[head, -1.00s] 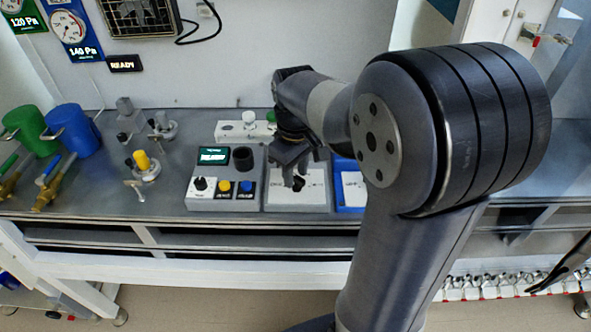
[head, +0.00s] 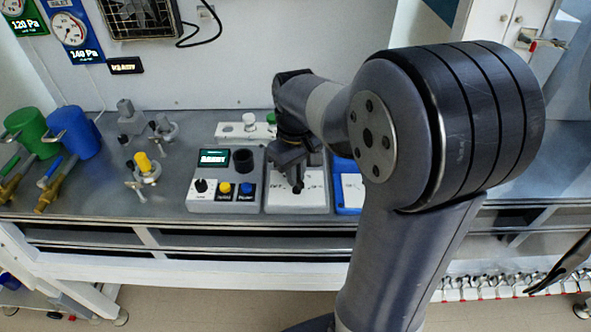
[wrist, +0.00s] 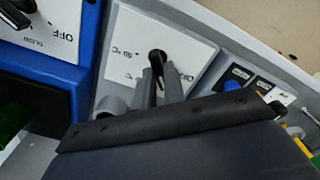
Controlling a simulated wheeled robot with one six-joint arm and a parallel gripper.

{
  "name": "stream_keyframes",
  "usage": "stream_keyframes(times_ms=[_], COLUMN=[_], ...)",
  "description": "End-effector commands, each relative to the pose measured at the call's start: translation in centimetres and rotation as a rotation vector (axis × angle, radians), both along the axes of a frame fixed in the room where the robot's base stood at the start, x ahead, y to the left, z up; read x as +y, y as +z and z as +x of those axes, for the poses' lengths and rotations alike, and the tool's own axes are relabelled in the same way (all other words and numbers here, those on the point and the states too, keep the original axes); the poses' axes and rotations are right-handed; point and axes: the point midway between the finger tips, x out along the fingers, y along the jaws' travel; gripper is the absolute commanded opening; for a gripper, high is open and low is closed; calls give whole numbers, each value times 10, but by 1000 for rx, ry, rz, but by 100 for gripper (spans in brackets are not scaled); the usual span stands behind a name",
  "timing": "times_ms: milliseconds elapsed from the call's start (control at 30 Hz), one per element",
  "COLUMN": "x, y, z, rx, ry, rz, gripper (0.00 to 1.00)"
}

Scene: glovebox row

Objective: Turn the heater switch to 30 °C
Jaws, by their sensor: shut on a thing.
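The heater switch (wrist: 157,57) is a black knob on a white plate (wrist: 126,38) with an OFF mark and several °C marks. The small mark text is too blurred to read fully. In the head view the plate (head: 312,201) sits on a grey unit on the bench, partly behind my arm. My gripper (head: 297,183) points down at the knob. In the wrist view my gripper (wrist: 157,78) has its two fingers close together on either side of the knob, shut on it. I cannot tell exactly which mark the knob points at.
A blue unit (wrist: 91,42) with an OFF plate stands beside the heater plate. On the other side is a grey panel with yellow and blue buttons (head: 246,189) and a display (head: 214,158). A white block with a white knob (head: 249,118) stands behind.

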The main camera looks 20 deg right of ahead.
Motion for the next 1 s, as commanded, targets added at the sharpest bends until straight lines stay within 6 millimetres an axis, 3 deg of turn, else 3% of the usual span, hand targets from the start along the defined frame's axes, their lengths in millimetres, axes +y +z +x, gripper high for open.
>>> stream_keyframes(times_ms=[300,667,700,933,1000], x=[-1,-1,-1,-1,-1], y=[1,0,0,0,0], z=[1,1,1,1,1], rx=[-1,-1,-1,-1,0], ry=[-244,-269,-269,-268,-268], rz=[0,0,0,0,0], gripper=[0,0,12,31,33])
